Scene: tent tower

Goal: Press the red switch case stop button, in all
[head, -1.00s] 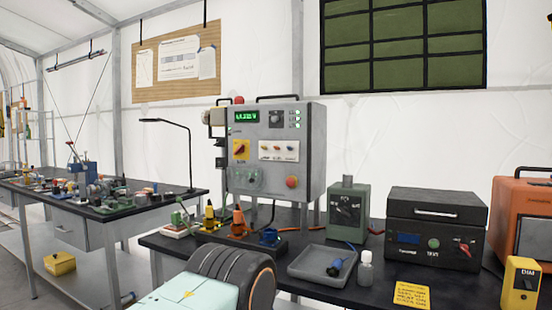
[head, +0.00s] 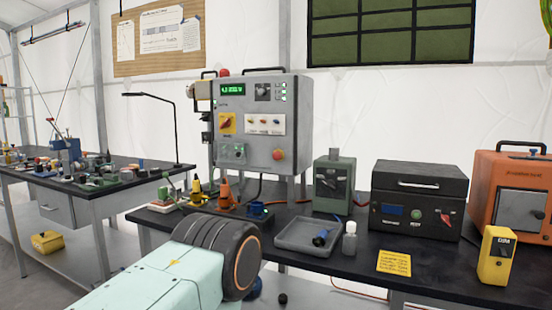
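The grey switch case (head: 262,110) stands upright at the back of the dark bench. It has a green lit display (head: 233,90) and a yellow plate with an orange-red rotary knob (head: 227,122). The round red stop button (head: 278,154) is low on the right of its front face and nothing covers it. A mint-green and dark grey part of my own body reaches up from the bottom edge, below the case and apart from it. Neither of my grippers shows in the head view.
The bench (head: 318,265) also holds a grey tray (head: 292,248), a small white bottle (head: 349,244), a green device (head: 333,185), a black box (head: 418,198), an orange machine (head: 512,196) and a yellow meter (head: 497,255). Small orange and yellow items stand before the case. A cluttered table (head: 128,190) is at left.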

